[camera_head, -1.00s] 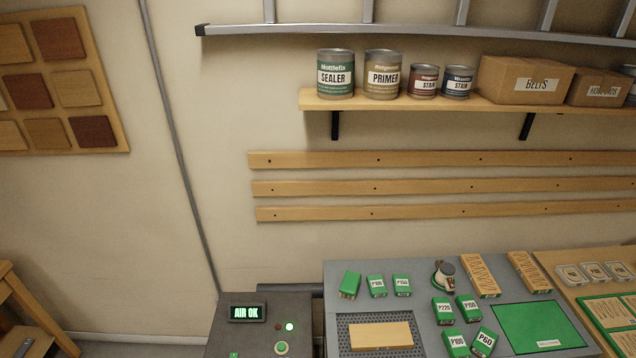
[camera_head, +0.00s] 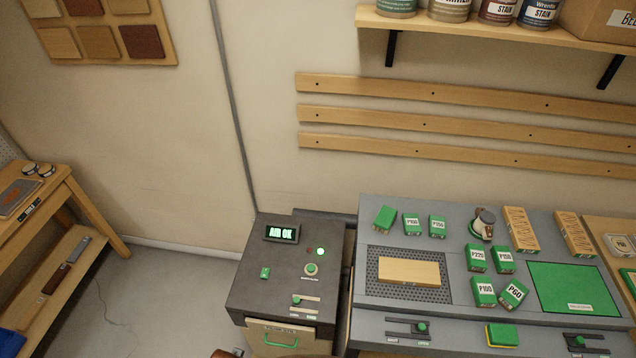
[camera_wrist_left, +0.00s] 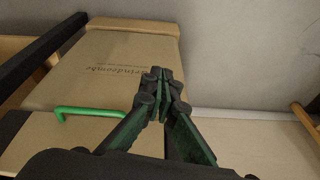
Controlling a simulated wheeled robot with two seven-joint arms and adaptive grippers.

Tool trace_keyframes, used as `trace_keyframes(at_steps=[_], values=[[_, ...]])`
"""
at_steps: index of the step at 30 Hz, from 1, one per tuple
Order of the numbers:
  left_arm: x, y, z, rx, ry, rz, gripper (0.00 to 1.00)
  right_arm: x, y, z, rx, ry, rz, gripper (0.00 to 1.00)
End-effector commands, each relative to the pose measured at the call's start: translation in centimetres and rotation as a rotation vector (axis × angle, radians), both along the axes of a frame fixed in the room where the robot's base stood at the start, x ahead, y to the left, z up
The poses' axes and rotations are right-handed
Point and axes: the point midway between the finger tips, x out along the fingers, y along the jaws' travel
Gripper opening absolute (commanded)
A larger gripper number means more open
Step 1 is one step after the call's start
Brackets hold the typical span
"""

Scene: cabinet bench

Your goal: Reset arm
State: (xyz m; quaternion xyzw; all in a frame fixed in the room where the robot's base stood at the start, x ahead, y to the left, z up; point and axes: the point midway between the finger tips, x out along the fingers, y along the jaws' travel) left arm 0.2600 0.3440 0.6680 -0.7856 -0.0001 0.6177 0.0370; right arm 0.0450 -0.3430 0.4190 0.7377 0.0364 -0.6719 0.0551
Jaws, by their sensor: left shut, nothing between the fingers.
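My left gripper (camera_wrist_left: 163,85) shows in the left wrist view with its dark fingers together and nothing between them. It is in front of a tan cabinet front (camera_wrist_left: 105,70) with a green bar handle (camera_wrist_left: 90,112); whether it touches the front cannot be told. In the head view the dark cabinet (camera_head: 285,275) has a lit AIR OK display (camera_head: 282,233) and a green handle (camera_head: 281,342) on its front. Neither gripper shows clearly in the head view.
The grey bench (camera_head: 460,320) at the right holds a wooden block (camera_head: 409,271), several green labelled boxes and a green sheet (camera_head: 571,289). A wooden shelf unit (camera_head: 75,200) stands at the left. Open floor (camera_head: 150,290) lies between it and the cabinet.

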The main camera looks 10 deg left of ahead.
Motion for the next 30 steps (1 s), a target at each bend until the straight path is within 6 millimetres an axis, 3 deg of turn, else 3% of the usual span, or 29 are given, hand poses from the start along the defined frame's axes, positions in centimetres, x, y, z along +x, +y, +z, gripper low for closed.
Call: trace_keyframes(at_steps=[1, 6, 12, 15, 21, 24, 30], values=[[-1.1, -0.1, -4.0, -0.002, 0.024, -0.006, 0.0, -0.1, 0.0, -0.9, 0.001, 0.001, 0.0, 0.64], [-5.2, -0.6, -14.1, -0.008, 0.064, -0.024, 0.0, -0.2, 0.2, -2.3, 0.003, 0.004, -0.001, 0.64], [-12.3, -0.8, -23.7, -0.014, 0.111, -0.048, 0.0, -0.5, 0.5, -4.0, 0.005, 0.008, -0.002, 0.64], [-16.0, -0.7, -26.9, -0.015, 0.13, -0.058, 0.0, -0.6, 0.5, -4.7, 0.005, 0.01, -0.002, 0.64], [-21.0, -0.5, -30.0, -0.016, 0.153, -0.073, 0.0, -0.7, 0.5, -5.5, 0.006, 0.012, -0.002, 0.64], [-22.0, -0.5, -30.4, -0.016, 0.158, -0.076, 0.0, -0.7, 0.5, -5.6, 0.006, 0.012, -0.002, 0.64], [-22.1, -0.5, -30.4, -0.016, 0.158, -0.076, 0.0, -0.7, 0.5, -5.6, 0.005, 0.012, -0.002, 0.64]])
